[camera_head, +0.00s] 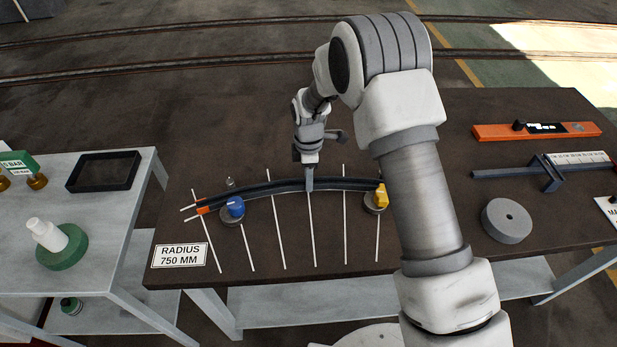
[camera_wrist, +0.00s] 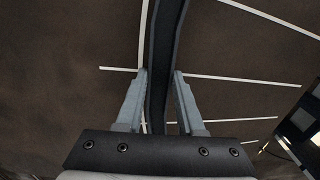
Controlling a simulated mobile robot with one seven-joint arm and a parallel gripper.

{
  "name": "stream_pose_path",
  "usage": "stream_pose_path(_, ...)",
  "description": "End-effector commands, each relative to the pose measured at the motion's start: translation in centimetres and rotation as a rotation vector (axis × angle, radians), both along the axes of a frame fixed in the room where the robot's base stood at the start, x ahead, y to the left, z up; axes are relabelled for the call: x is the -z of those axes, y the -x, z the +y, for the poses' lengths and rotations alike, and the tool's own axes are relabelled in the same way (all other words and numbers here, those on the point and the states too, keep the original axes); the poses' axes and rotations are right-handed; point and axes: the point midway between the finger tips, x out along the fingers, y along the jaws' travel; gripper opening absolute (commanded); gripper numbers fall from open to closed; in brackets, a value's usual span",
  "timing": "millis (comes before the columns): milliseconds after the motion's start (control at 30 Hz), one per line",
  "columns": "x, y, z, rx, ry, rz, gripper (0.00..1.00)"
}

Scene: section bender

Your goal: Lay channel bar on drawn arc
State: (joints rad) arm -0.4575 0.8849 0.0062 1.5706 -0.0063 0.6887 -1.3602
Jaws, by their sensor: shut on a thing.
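The channel bar (camera_head: 270,188) is dark and gently curved, with an orange left end, and lies along or just above the dark table. My gripper (camera_head: 309,187) is shut on it near its middle. In the wrist view the bar (camera_wrist: 165,45) runs between the two fingers of my gripper (camera_wrist: 160,75). The drawn arc (camera_wrist: 143,40) shows as a white line close beside the bar's left edge there. In the head view the arc is mostly hidden by the bar, with a short piece showing past the left end. I cannot tell whether the bar touches the table.
A blue-topped grey disc (camera_head: 233,210) and a yellow-topped disc (camera_head: 380,196) sit near the bar's ends. White radial lines cross the table (camera_head: 290,262). A "RADIUS 750 MM" sign (camera_head: 180,255) stands front left. A grey disc (camera_head: 507,221) and an orange level (camera_head: 535,131) are right.

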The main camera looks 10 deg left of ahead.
Motion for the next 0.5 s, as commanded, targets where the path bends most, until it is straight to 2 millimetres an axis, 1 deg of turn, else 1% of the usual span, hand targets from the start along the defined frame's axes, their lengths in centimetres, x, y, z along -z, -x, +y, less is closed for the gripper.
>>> stream_pose_path(267, 0.02, -0.05, 0.03, 0.001, -0.001, -0.002, 0.00)
stream_pose_path(300, 0.02, -0.05, 0.03, 0.001, -0.001, -0.002, 0.42)
stream_pose_path(467, 0.05, -0.03, 0.02, 0.001, -0.001, -0.001, 0.71)
stream_pose_path(500, 0.06, -0.03, 0.02, 0.001, -0.001, -0.001, 0.72)
